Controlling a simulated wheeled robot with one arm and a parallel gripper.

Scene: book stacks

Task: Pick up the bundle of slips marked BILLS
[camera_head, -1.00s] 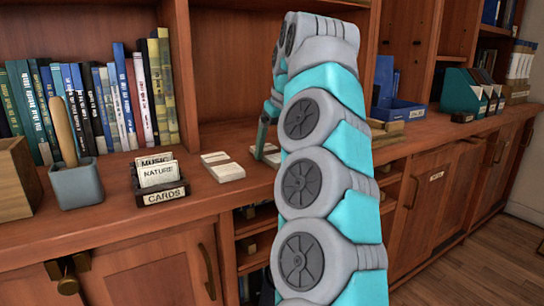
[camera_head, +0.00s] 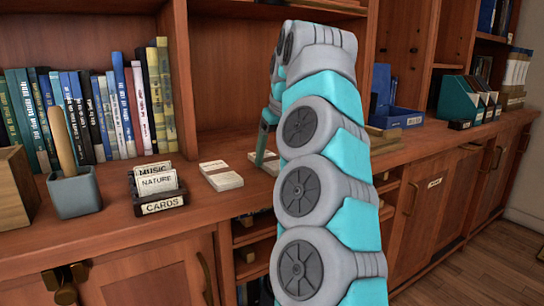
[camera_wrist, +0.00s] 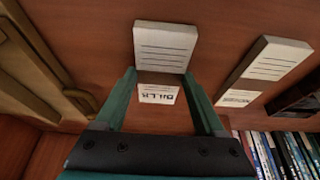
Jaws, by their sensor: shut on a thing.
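In the head view my gripper (camera_head: 262,140) is at the shelf top, mostly hidden behind my arm. Part of the bundle (camera_head: 264,163) shows beside the finger. I cannot tell whether it is off the wood.
A similar pale bundle (camera_head: 222,176) lies to the left, and shows at the right in the wrist view (camera_wrist: 266,62). A CARDS box (camera_head: 158,205), a grey pot (camera_head: 76,194) and a row of books stand farther left. A blue tray (camera_head: 403,118) is to the right.

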